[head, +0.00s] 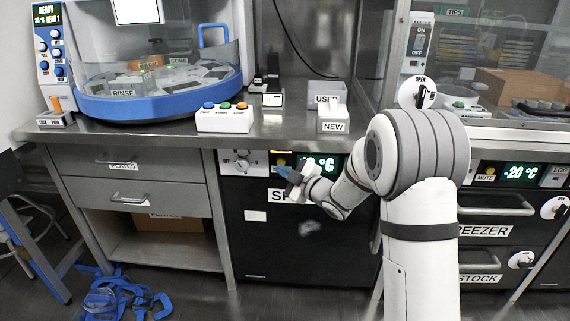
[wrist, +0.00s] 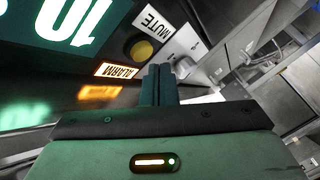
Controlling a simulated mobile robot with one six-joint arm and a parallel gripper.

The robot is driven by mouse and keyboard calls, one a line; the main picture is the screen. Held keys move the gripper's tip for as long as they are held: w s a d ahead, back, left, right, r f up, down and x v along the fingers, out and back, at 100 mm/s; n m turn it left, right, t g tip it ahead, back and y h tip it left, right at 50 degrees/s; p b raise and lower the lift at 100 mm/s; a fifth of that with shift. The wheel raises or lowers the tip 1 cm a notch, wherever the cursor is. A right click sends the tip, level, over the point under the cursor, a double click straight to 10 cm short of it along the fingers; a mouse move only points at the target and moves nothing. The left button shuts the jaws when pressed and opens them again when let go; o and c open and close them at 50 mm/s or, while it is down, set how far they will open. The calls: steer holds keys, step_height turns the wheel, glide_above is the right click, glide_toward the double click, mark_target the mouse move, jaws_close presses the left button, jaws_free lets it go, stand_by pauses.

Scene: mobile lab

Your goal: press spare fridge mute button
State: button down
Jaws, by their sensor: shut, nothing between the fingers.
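The spare fridge (head: 262,235) has a black door under the steel counter. Its label, beginning "SP", is partly hidden by my arm. The mute button in the wrist view is a round dull-yellow button (wrist: 138,48) beside the upside-down MUTE label (wrist: 152,22). A lit orange ALARM label (wrist: 116,70) is close to it. My gripper (head: 284,172) is in front of the fridge's top panel. In the wrist view its fingers (wrist: 158,72) are shut and empty, their tips just below and right of the button in the picture. Contact with the button cannot be told.
The fridge's green temperature display (head: 322,163) is partly behind my arm. A dial panel (head: 243,162) is left of it. A white box with coloured buttons (head: 224,118) stands on the counter above. A freezer (head: 493,205) with its own MUTE button is at right. Blue straps (head: 122,299) lie on the floor.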

steer(key=shift+w, duration=0.1)
steer(key=shift+w, duration=0.35)
steer(key=shift+w, duration=0.5)
stand_by(0.6)
steer(key=shift+s, duration=0.15)
steer(key=shift+s+b, duration=0.55)
steer(key=shift+s, duration=0.25)
steer(key=shift+s, duration=0.1)
steer(key=s+b, duration=0.1)
steer(key=s, duration=0.3)
steer(key=shift+s+a+b, duration=0.1)
steer(key=shift+s+b, duration=0.3)
stand_by(0.4)
